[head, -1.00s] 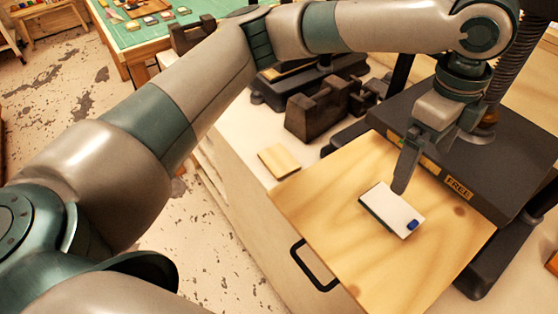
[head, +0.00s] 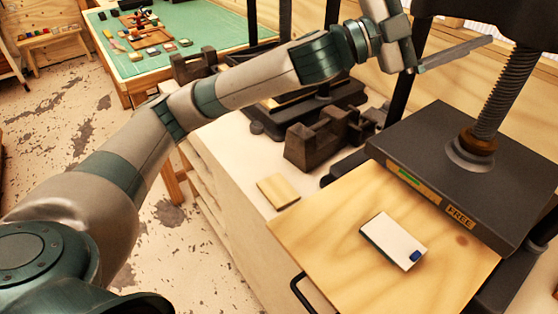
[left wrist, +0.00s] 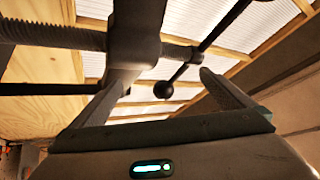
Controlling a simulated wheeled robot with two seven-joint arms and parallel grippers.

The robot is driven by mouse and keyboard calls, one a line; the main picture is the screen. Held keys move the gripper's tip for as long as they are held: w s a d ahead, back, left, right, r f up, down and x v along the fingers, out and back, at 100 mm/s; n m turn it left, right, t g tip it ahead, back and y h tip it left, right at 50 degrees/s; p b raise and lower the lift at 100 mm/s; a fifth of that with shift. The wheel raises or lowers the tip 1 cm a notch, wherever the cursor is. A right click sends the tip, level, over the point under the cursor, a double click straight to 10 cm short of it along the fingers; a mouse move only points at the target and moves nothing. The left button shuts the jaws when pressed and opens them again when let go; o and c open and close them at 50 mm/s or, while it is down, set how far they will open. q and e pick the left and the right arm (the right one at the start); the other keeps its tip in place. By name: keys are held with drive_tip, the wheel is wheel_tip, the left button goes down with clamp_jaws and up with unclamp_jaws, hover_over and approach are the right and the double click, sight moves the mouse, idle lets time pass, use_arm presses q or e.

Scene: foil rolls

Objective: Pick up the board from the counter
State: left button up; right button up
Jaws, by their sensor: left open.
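A small light wooden board (head: 278,191) lies flat on the pale counter (head: 228,141), left of the press. A white block with a dark side and a blue patch (head: 393,240) lies on the larger wooden sheet (head: 335,221) in front of the press. My left gripper (head: 452,55) is raised high near the press screw, well away from both. In the left wrist view its two fingers (left wrist: 165,92) are apart with nothing between them. My right gripper is not in view.
The press has a dark plate marked FREE (head: 460,140) and a threaded screw (head: 497,95). A dark notched block (head: 318,142) stands behind the small board. A black handle (head: 303,293) sticks out at the sheet's front. A green-topped table (head: 175,38) stands farther back.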

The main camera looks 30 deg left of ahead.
use_arm(q)
drive_tip(key=s+a+f+m+g+h, duration=0.1)
drive_tip(key=s+f+m+g+h, duration=0.1)
drive_tip(key=s+m+g, duration=0.4)
drive_tip(key=s+a+f+m+g+h, duration=0.1)
drive_tip(key=s+a+m+g+h, duration=0.1)
drive_tip(key=s+m+g, duration=0.35)
drive_tip(key=s+a+f+m+g+y, duration=0.1)
drive_tip(key=s+f+m+y, duration=0.15)
drive_tip(key=f, duration=0.35)
drive_tip(key=s+a+f+m+y, duration=0.2)
drive_tip(key=f+m+y, duration=0.1)
drive_tip(key=f+m, duration=0.15)
drive_tip(key=a+f+t+y, duration=0.1)
drive_tip(key=a+f+y, duration=0.6)
drive_tip(key=f, duration=0.6)
drive_tip(key=a+f+n+t+y, duration=0.1)
drive_tip(key=a+f+y, duration=0.2)
drive_tip(key=a, duration=0.6)
drive_tip(key=a+f+n+t+y, duration=0.1)
drive_tip(key=a+f+y, duration=0.3)
drive_tip(key=a, duration=0.5)
drive_tip(key=shift+w+a+y, duration=0.25)
drive_tip(key=shift+w+y, duration=0.1)
drive_tip(key=shift+w, duration=0.05)
drive_tip(key=shift+f+b, duration=0.15)
drive_tip(key=shift+b, duration=0.15)
